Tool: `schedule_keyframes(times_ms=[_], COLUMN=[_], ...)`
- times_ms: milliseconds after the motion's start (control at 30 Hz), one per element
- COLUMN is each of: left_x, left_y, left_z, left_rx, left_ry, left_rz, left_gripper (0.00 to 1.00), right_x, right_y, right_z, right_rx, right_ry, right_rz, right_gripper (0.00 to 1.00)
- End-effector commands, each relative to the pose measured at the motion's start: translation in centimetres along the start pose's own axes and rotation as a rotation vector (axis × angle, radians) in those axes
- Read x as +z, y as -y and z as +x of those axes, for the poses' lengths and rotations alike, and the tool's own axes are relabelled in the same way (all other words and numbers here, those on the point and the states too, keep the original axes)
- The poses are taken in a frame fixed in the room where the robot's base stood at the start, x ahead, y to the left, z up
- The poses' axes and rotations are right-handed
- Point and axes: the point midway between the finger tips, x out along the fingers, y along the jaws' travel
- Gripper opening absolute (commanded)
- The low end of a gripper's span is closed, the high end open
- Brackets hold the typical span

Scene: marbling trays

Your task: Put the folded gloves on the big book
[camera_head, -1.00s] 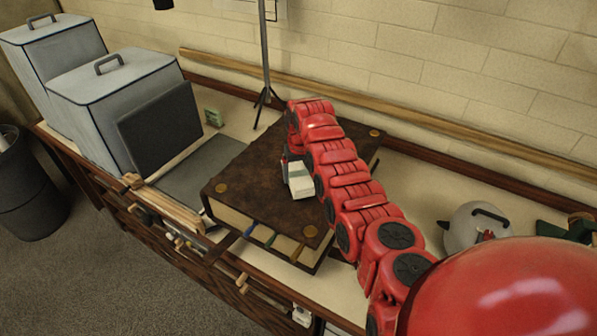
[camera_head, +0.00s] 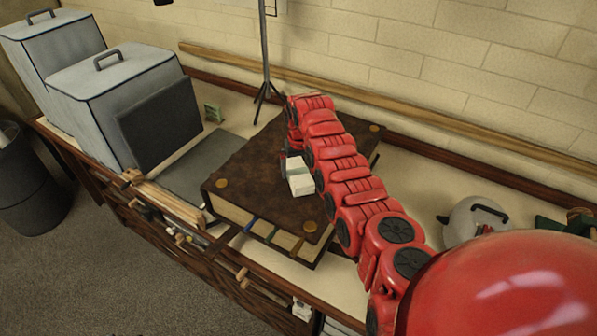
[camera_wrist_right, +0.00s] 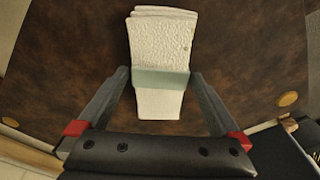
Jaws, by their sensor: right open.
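The folded gloves (camera_head: 300,178) are a white bundle with a pale green band on the big brown book (camera_head: 255,165). In the right wrist view the gloves (camera_wrist_right: 162,40) lie over the brown cover (camera_wrist_right: 75,55) of the book. My right gripper (camera_wrist_right: 160,75) is open, with one fingertip on each side of the banded part and small gaps showing. In the head view my right arm reaches over the book and partly hides its right side. Whether the gloves rest fully flat is hard to tell. My left gripper is not in view.
Two grey lidded boxes (camera_head: 118,90) and a dark upright panel (camera_head: 160,125) stand left of the book. A black stand (camera_head: 266,75) is behind it. A grey round pot (camera_head: 474,222) sits to the right. The counter's front edge runs close before the book.

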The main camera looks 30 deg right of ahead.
Motion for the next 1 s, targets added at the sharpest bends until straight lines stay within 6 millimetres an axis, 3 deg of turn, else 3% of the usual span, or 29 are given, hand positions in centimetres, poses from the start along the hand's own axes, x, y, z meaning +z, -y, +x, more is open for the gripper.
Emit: schedule_keyframes(times_ms=[167, 300, 400, 500, 700, 1000], left_x=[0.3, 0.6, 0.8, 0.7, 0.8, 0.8], left_y=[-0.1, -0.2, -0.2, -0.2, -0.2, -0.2], left_z=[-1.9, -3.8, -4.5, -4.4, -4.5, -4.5], left_rx=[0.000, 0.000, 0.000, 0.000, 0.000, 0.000], left_ry=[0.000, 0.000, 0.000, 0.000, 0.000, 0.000], left_rz=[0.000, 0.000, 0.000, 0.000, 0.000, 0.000], left_gripper=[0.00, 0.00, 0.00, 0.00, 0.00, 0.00], right_x=[0.0, 0.0, 0.0, 0.0, 0.1, 0.1], right_y=[0.0, 0.0, -0.1, -0.1, 0.0, 0.0], right_z=[-2.0, -5.6, -8.3, -9.8, -11.0, -11.1], right_rx=[-0.001, -0.001, 0.001, -0.002, -0.002, -0.002], right_ry=[-0.004, -0.005, -0.006, 0.000, 0.001, 0.002], right_rz=[0.000, 0.000, 0.001, 0.001, 0.001, 0.001], right_gripper=[1.00, 1.00, 1.00, 1.00, 1.00, 1.00])
